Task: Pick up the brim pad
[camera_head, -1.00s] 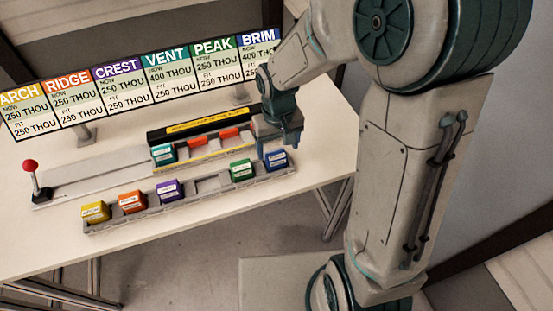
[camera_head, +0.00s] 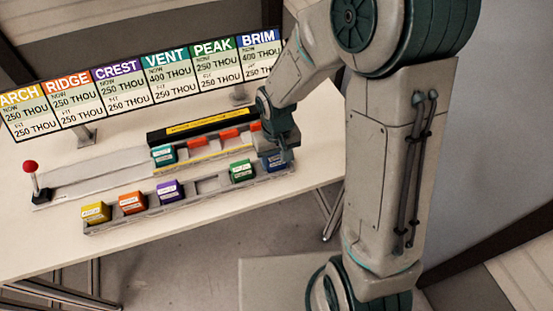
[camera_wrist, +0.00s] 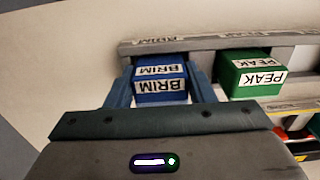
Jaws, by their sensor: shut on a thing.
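The brim pad (camera_wrist: 160,82) is a blue block with white BRIM labels, at the right end of the front rack. In the head view the brim pad (camera_head: 270,164) is partly hidden under my gripper (camera_head: 280,152). In the wrist view my gripper (camera_wrist: 160,88) has one blue finger on each side of the pad and is shut on it. The pad appears to be still at its rack place; I cannot tell whether it is lifted.
The green PEAK pad (camera_wrist: 252,74) sits close beside it. The front rack (camera_head: 207,208) also holds purple, orange and yellow pads and one empty slot. A teal pad (camera_head: 163,155) and red slots are behind. A sign board (camera_head: 150,85) and red-knobbed lever (camera_head: 32,175) stand on the table.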

